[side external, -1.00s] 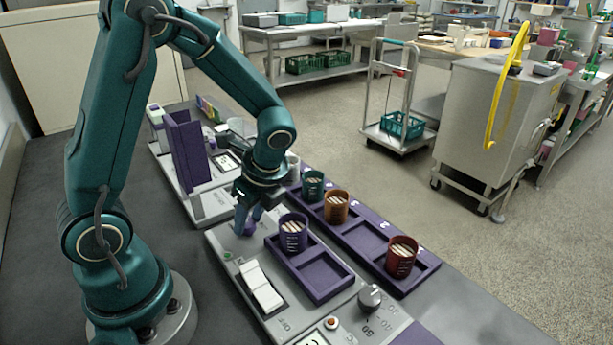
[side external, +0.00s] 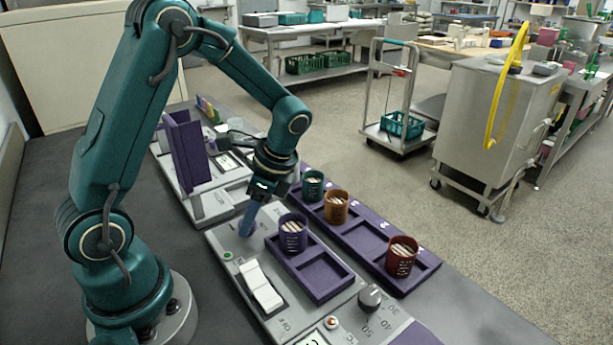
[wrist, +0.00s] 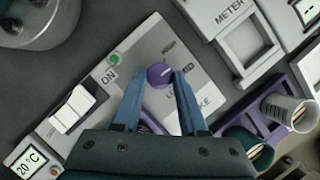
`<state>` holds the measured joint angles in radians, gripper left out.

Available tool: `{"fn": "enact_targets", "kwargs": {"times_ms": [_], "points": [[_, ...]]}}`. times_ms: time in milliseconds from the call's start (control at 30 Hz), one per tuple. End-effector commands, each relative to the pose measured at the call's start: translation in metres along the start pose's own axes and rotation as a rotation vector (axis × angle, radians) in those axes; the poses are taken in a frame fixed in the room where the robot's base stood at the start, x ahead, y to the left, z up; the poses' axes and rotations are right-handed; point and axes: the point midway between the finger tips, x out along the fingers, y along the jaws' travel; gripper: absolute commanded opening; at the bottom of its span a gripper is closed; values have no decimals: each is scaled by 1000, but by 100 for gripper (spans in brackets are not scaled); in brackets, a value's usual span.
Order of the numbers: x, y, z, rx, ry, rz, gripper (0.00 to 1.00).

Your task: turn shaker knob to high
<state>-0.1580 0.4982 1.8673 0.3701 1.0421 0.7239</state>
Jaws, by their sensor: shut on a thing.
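A purple tray with a purple cup (side external: 293,235) stands just right of the fingers. A long purple rack (side external: 365,238) with several cups lies behind.

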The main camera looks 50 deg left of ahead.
Motion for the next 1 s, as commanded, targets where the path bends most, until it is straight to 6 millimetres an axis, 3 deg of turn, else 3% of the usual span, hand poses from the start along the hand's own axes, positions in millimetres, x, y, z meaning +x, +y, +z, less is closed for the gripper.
{"fn": "enact_targets", "kwargs": {"times_ms": [500,1000], "points": [[0,-4,1,-386,0,161,0],[0,-4,1,-510,0,212,0]]}}
